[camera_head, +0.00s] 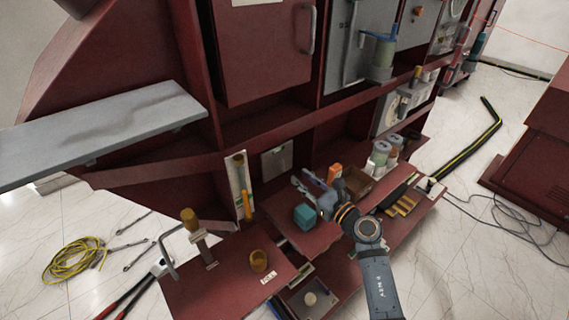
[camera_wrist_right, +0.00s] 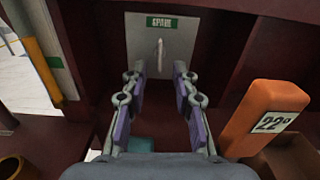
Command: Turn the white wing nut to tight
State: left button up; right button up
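A grey panel (camera_wrist_right: 190,40) with a green SPARE label (camera_wrist_right: 160,22) stands upright ahead in the right wrist view. A small pale upright piece (camera_wrist_right: 160,55) sits on it, which looks like the white wing nut; its angle is hard to read. The panel also shows in the head view (camera_head: 277,160). My right gripper (camera_wrist_right: 157,78) is open, its purple-padded fingers pointing at the panel with the pale piece between their tips in the picture. The fingers appear empty and short of the panel. In the head view my right gripper (camera_head: 315,187) is above the bench. My left gripper is not in view.
An orange block marked 22° (camera_wrist_right: 262,118) stands close right of my right gripper. A teal block (camera_head: 304,215) lies below it. A strip with a yellow bar (camera_head: 240,185) stands left of the panel.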

aim_at(284, 164)
jog(key=x, duration=0.7)
jog(key=shift+w+a, duration=0.4)
jog(key=shift+w, duration=0.1)
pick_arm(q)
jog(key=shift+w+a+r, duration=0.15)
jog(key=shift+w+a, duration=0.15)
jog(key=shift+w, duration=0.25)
pick_arm(e)
grip_shut()
